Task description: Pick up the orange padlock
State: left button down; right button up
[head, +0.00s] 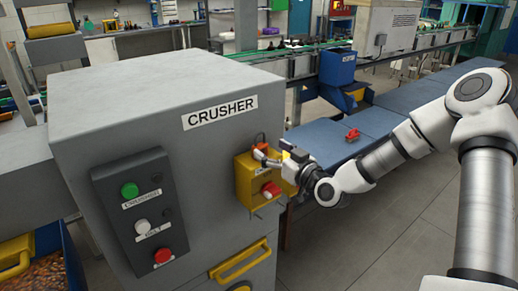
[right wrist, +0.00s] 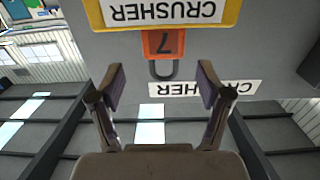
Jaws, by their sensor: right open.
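The orange padlock (head: 260,139) is at the top of the yellow box (head: 243,181) on the grey crusher's side. In the right wrist view, which is upside down, the padlock (right wrist: 163,44) carries a dark 7. Its grey shackle points away from the yellow label plate (right wrist: 170,27). What supports the padlock is not clear. My right gripper (right wrist: 162,84) is open and empty. Its fingertips are spread on either side of the padlock's line, and the padlock appears just ahead of them. In the head view my right gripper (head: 272,157) is in front of the box, partly hiding it. My left gripper is not in view.
A red switch handle (head: 271,189) sticks out of the yellow box below my gripper. The crusher (head: 130,100) has a button panel (head: 138,215) and a yellow handle (head: 240,260). A small red object (head: 352,135) lies on the blue table (head: 385,122) behind. Open floor lies at the right.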

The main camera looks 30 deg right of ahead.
aim_at(263, 147)
jog(key=w, duration=0.2)
jog(key=w+a, duration=0.1)
jog(key=w, duration=0.1)
jog(key=shift+w+f+p, duration=0.2)
jog(key=shift+w+p, duration=0.1)
jog(key=shift+p, duration=0.1)
jog(key=shift+w, duration=0.1)
jog(key=shift+d, duration=0.1)
jog(key=shift+c, duration=0.3)
jog(key=c, duration=1.3)
jog(key=shift+o, duration=0.2)
